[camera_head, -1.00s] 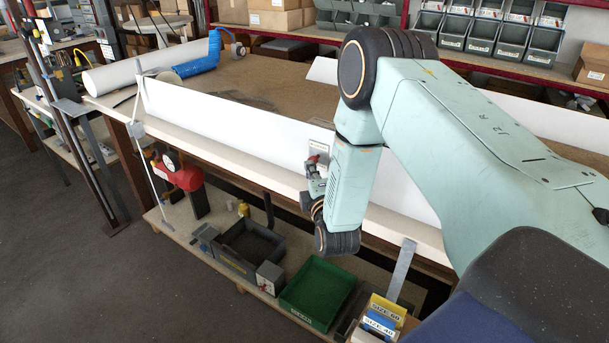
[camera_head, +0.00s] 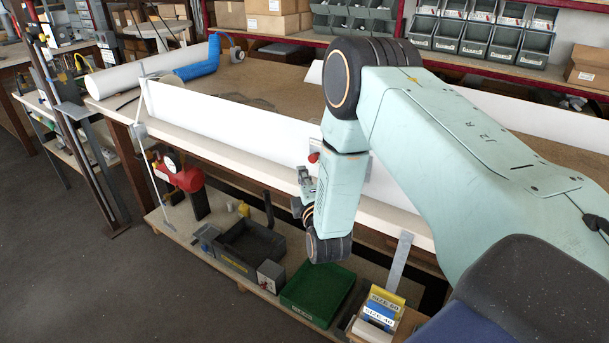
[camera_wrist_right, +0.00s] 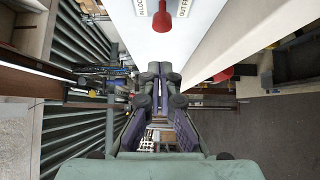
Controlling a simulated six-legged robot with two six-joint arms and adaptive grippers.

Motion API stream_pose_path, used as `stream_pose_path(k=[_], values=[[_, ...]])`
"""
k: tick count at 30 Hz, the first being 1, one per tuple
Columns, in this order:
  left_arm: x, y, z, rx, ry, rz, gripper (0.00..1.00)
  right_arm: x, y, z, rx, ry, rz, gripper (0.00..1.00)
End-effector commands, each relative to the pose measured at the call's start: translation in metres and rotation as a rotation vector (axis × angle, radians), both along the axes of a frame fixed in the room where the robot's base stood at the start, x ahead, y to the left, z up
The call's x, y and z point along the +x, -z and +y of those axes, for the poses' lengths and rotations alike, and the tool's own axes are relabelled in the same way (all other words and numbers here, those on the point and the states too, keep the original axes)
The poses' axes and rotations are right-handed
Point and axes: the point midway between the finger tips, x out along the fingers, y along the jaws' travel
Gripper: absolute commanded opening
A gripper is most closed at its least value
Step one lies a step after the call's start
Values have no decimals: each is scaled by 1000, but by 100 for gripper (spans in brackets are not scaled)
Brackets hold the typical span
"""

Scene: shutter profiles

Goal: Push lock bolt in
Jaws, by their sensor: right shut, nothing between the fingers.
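The lock bolt shows as a red knob (camera_wrist_right: 163,18) at the top of the right wrist view, on a white profile (camera_wrist_right: 190,30). Partly cut-off labels flank it, "IN LOCK" on the left and "OUT F…" on the right. In the head view the red knob (camera_head: 313,157) is small, near the right end of the visible front profile (camera_head: 230,122). My right gripper (camera_wrist_right: 161,70) is shut and empty, its fingertips together below the knob in the wrist view and apart from it. In the head view this gripper (camera_head: 305,178) is partly hidden by my wrist. My left gripper is out of view.
A second red part (camera_wrist_right: 223,75) sticks out beside the profile in the wrist view. Below the bench edge stand a green bin (camera_head: 317,290), a dark grey tray (camera_head: 248,245) and a red tool (camera_head: 182,175). A white roll (camera_head: 130,78) lies at the bench's far left.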

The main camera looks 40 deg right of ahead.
Motion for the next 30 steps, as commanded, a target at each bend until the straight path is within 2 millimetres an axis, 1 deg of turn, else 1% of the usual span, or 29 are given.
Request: stream_pose_path(k=[1,9,12,15,19,26,29,30], values=[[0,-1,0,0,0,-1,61,-11,2,4,2,-2,9,0],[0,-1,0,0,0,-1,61,-57,2,22,1,-2,8,0],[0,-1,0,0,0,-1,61,-71,2,28,1,-3,8,0],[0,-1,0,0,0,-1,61,-80,2,32,2,-2,7,0],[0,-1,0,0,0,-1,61,-87,2,34,0,-1,6,0],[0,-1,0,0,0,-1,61,-88,1,36,8,-1,2,0],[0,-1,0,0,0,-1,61,-89,6,36,82,-1,-5,0],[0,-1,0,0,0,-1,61,-89,12,37,144,-2,-2,0]])
